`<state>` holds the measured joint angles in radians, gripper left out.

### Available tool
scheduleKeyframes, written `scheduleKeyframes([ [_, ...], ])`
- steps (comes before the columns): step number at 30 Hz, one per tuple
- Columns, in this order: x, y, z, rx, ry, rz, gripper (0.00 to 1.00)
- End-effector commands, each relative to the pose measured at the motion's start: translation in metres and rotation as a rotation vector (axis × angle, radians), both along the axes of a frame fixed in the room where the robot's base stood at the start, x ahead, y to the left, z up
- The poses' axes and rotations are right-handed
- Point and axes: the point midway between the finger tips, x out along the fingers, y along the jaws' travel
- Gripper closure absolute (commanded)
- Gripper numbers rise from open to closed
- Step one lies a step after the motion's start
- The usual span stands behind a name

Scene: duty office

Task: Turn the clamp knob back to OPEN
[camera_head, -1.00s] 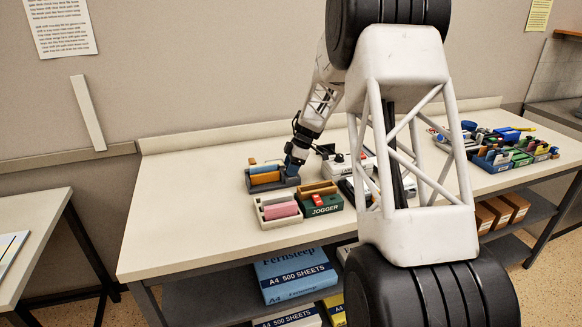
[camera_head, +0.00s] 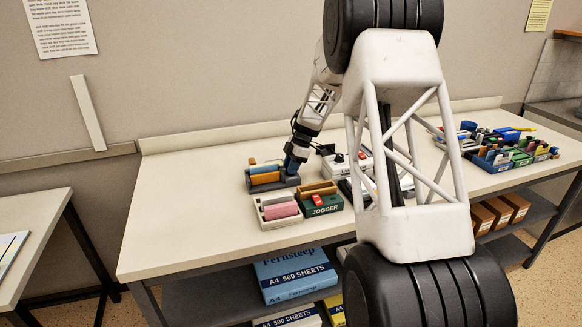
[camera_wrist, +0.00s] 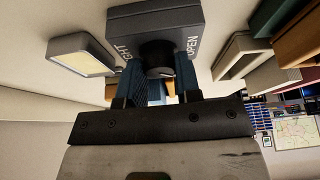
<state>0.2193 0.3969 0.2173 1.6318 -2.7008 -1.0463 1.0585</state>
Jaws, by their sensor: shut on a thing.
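The clamp (camera_head: 262,188) is a dark grey body with an orange-brown and a blue piece, at the back left of the bench. In the wrist view its grey end block (camera_wrist: 188,16) fills the top middle, with OPEN printed at the right and a partly hidden word ending in HT at the left. The round dark clamp knob (camera_wrist: 156,54) stands out from this block. My gripper (camera_wrist: 160,72) is shut on the knob, one blue finger on each side. It also shows in the head view (camera_head: 292,166) at the clamp's right end. The knob's pointer mark cannot be made out.
A cream tray with a pink roller (camera_head: 280,210) and a green JOGGER box (camera_head: 322,207) stand close in front. A white device (camera_head: 334,165) is right of my gripper. Trays of stationery (camera_head: 495,150) stand at the far right. The bench's left front is clear.

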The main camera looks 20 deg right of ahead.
Motion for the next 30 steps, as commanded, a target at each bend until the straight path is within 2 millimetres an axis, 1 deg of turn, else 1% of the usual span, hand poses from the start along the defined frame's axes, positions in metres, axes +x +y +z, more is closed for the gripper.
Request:
scheduleKeyframes([
  [4, 0.0001, 0.0003, -0.001, 0.001, 0.001, 0.058, 0.92],
  [12, -0.0001, 0.0002, -0.001, 0.001, 0.002, 0.064, 0.92],
  [13, -0.0001, 0.0002, -0.001, 0.001, 0.002, 0.064, 0.67],
  [15, -0.0001, 0.0002, -0.001, 0.001, 0.001, 0.064, 0.57],
  [18, 0.0, 0.0002, -0.0007, 0.001, 0.001, 0.063, 0.44],
  [26, 0.0002, -0.0001, 0.0, 0.001, 0.0, 0.063, 0.44],
  [30, 0.0005, -0.0015, 0.0035, 0.001, -0.001, 0.062, 0.44],
])
